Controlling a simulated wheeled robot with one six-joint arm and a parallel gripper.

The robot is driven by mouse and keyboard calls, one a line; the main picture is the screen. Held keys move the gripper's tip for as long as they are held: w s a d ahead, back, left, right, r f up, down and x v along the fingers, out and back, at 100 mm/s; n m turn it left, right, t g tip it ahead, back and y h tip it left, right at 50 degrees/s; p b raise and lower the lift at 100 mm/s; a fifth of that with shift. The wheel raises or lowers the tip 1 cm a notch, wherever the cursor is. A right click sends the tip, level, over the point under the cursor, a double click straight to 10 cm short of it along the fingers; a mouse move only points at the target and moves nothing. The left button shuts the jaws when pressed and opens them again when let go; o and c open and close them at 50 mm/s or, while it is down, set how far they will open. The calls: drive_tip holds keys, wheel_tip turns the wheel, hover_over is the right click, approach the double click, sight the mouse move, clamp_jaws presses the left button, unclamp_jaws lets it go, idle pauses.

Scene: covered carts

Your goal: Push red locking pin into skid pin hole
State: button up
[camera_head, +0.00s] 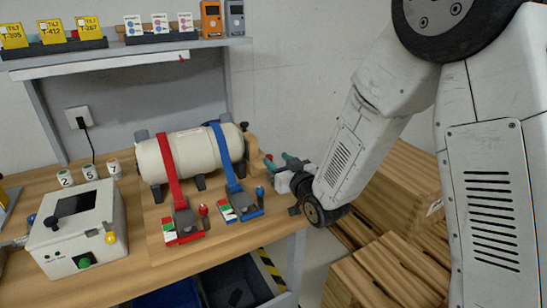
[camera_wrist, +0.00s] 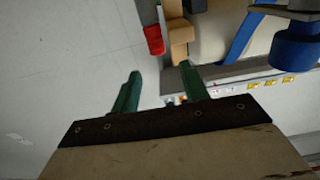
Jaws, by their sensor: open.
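The red locking pin (camera_wrist: 154,40) shows in the wrist view as a red cylinder beside a wooden block (camera_wrist: 180,38), ahead of my fingers. In the head view a small red spot (camera_head: 268,157), probably the pin, sits near my fingertips. The skid (camera_head: 210,222) is a wooden board under a white tank (camera_head: 190,152). The pin hole cannot be made out. My gripper (camera_head: 279,161) is at the right end of the skid. Its two green fingers (camera_wrist: 160,82) are apart and empty, short of the red cylinder.
A red strap (camera_head: 169,170) and a blue strap (camera_head: 224,155) cross the tank to buckles in front. A white control box (camera_head: 78,228) stands on the left. A shelf (camera_head: 130,48) is behind. Wooden crates (camera_head: 385,270) stand right of the bench, below my arm.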

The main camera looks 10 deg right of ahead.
drive_tip(key=v, duration=0.4)
drive_tip(key=s+d+r+m+g+h, duration=0.1)
drive_tip(key=s+d+r+g+h, duration=0.25)
drive_tip(key=s+d, duration=0.2)
drive_tip(key=s+d+r+m+g+h, duration=0.2)
drive_tip(key=s+d+g+h, duration=0.15)
drive_tip(key=d, duration=0.25)
drive_tip(key=s+d+r+g, duration=0.1)
drive_tip(key=s+g, duration=0.1)
drive_tip(key=s, duration=0.6)
drive_tip(key=s+d+r+m+g, duration=0.1)
drive_tip(key=s+d+g, duration=0.1)
drive_tip(key=s, duration=0.7)
drive_tip(key=s+d+r+g, duration=0.2)
drive_tip(key=s+g, duration=0.2)
drive_tip(key=s, duration=0.5)
drive_tip(key=shift+m, duration=0.3)
